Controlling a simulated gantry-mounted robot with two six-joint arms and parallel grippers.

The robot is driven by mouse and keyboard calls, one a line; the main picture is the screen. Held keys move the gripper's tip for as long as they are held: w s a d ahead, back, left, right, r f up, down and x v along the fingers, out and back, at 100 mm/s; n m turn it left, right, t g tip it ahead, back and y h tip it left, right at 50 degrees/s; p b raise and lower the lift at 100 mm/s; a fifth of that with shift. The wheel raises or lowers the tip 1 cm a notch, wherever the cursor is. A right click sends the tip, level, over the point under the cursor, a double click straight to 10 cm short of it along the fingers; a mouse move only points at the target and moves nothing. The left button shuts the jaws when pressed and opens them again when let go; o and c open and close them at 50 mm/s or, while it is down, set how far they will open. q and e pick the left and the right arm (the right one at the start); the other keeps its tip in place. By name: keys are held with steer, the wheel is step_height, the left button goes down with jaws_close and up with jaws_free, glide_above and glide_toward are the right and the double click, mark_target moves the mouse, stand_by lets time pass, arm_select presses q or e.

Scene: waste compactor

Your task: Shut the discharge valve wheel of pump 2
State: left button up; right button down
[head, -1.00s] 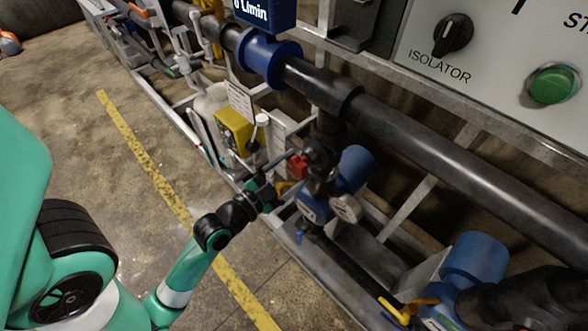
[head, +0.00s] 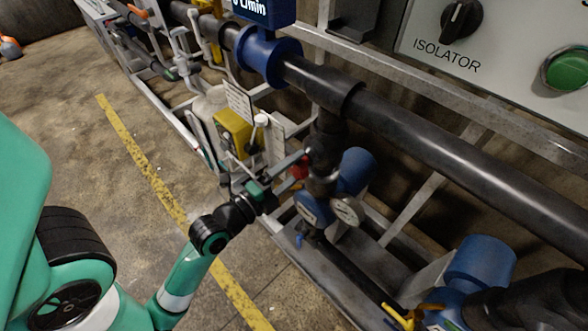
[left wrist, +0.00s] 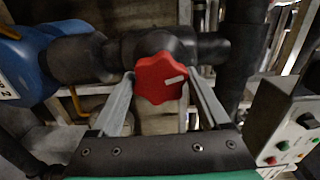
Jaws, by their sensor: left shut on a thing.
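The red valve wheel (left wrist: 160,78) is lobed, with a white mark pointing right and slightly up. In the left wrist view it sits at the centre, on a dark valve body with a black pipe. My left gripper (head: 288,170) is shut on it, with one grey finger on each side of its rim. In the head view only a small red patch of the wheel (head: 299,171) shows; fingers and pipework hide the rest. The blue pump (left wrist: 25,62), with a label that seems to read 2, is at the left. My right gripper is not in view.
A thick black pipe (head: 430,155) runs above the valve. A round gauge (head: 347,211) and a blue motor (head: 356,170) stand close to the gripper. A yellow box (head: 234,133) is behind it.

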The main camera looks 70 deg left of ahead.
arm_select(q)
steer(key=shift+m, duration=1.5)
steer(key=o, duration=1.2)
